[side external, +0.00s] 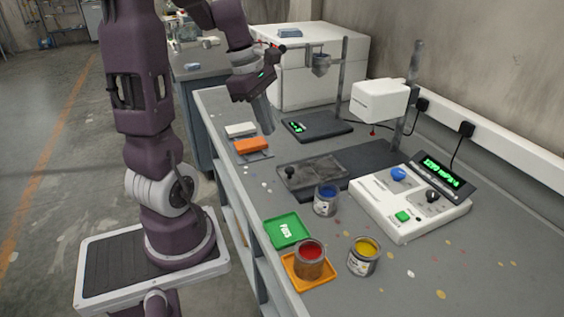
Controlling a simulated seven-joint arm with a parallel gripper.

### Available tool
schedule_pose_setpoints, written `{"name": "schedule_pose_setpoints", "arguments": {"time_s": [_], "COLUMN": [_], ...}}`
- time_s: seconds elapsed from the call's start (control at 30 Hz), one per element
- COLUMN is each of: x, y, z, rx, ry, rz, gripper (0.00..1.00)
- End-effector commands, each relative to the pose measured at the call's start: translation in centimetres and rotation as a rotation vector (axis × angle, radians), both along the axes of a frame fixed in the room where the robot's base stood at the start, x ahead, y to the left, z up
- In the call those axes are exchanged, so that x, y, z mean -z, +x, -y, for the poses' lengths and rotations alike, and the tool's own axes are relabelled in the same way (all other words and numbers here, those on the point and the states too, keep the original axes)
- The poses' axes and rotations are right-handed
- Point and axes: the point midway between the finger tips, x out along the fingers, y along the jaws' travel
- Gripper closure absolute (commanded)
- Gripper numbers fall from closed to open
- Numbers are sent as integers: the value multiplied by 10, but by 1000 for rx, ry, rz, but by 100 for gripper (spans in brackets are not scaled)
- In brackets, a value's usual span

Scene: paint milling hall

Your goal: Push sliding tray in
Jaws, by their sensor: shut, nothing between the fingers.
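The sliding tray (318,172) is a dark grey flat plate with a round black knob (290,173) at its left end. It sticks out to the left from a dark base plate (375,157) under a white instrument head. My gripper (268,130) is shut and empty. It points down in the air, appearing above and to the left of the tray in the picture, near the orange block, and looks apart from the knob. Its exact height above the bench is hard to tell.
An orange block (251,145) and a white block (240,130) lie left of the tray. A blue paint can (326,201) stands close to the tray's front edge. A white control box (412,205), red can (309,260), yellow can (363,258) and green tray (280,232) are nearby.

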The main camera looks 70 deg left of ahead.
Motion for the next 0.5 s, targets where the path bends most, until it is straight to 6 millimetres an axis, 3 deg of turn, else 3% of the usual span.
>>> {"name": "schedule_pose_setpoints", "arguments": {"time_s": [0.03, 0.13, 0.27, 0.5], "x": [14, 28, 41, 90], "y": [-8, -18, -17, -8], "z": [-25, -52, -55, -48], "rx": [-181, -398, -444, -438], "ry": [-51, -104, -116, -118], "rz": [-34, -64, -69, -72], "gripper": [100, 100, 100, 100]}}
